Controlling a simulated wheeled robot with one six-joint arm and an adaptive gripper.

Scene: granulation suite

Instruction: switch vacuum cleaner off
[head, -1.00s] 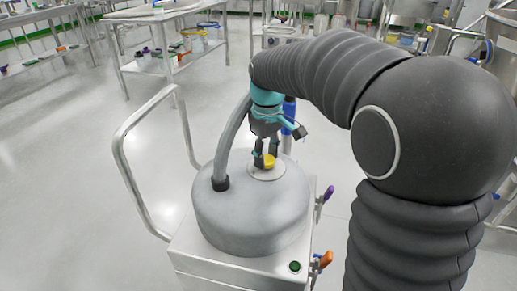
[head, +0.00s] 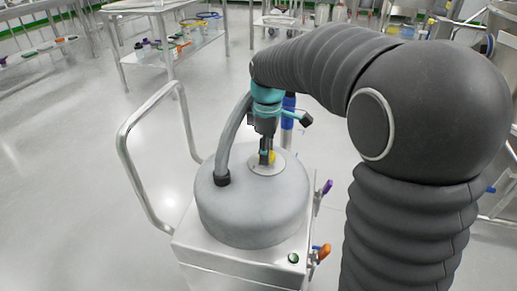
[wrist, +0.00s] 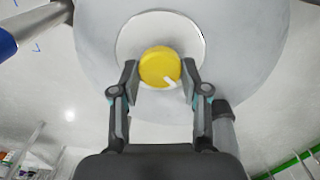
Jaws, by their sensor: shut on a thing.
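The vacuum cleaner (head: 245,215) has a grey rounded lid on a steel body with a bent push handle. A yellow knob (wrist: 160,67) with a white pointer mark sits on a pale round plate (wrist: 130,40) on top of the lid. In the wrist view the white mark points toward the lower right. My gripper (wrist: 160,80) is shut on the knob, with a finger on each side. In the head view my gripper (head: 267,155) stands upright over the lid and hides most of the knob.
A grey hose (head: 228,145) rises from the lid close to my gripper's left. A green button (head: 293,258) and an orange-handled lever (head: 323,253) are at the front right. Steel tables (head: 175,55) stand behind. The floor at left is clear.

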